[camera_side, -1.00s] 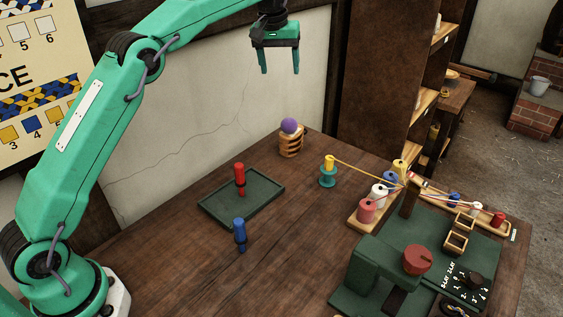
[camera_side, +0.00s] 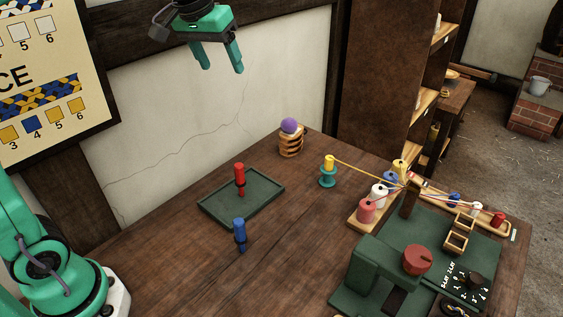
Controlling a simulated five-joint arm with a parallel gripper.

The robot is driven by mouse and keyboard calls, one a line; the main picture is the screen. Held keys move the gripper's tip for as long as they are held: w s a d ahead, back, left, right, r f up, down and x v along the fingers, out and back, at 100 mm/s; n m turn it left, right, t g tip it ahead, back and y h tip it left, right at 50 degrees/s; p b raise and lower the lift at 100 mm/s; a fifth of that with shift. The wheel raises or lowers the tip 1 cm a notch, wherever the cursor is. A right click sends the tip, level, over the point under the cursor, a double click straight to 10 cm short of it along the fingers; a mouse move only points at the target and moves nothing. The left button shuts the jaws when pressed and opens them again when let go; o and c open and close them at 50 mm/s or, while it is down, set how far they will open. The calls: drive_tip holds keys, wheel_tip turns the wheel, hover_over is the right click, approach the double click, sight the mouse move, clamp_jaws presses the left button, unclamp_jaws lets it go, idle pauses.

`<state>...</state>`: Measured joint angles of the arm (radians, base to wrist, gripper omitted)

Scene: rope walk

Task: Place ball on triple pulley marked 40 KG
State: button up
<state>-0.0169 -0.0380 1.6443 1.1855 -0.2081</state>
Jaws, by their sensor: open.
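A purple ball (camera_side: 289,125) rests on top of a wooden ringed stand (camera_side: 291,145) at the back edge of the table, near the wall. My gripper (camera_side: 223,70) is high up in front of the wall, above and to the left of the ball. Its two green fingers point down, apart, with nothing between them. I cannot make out a triple pulley or a 40 KG marking in this view.
A red bobbin (camera_side: 239,176) stands on a dark green tray (camera_side: 216,211). A blue bobbin (camera_side: 240,233) stands in front of it. A yellow bobbin (camera_side: 329,162) on a teal stand has a strand running right to a spool rack (camera_side: 360,221). The table's front left is clear.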

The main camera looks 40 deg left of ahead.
drive_tip(key=s+f+m, duration=0.1)
drive_tip(key=s+f, duration=0.4)
drive_tip(key=s, duration=0.5)
drive_tip(key=s+f+m+t, duration=0.1)
drive_tip(key=s+f, duration=0.5)
drive_tip(key=s, duration=0.4)
drive_tip(key=shift+d+m+t, duration=0.3)
drive_tip(key=shift+d, duration=0.05)
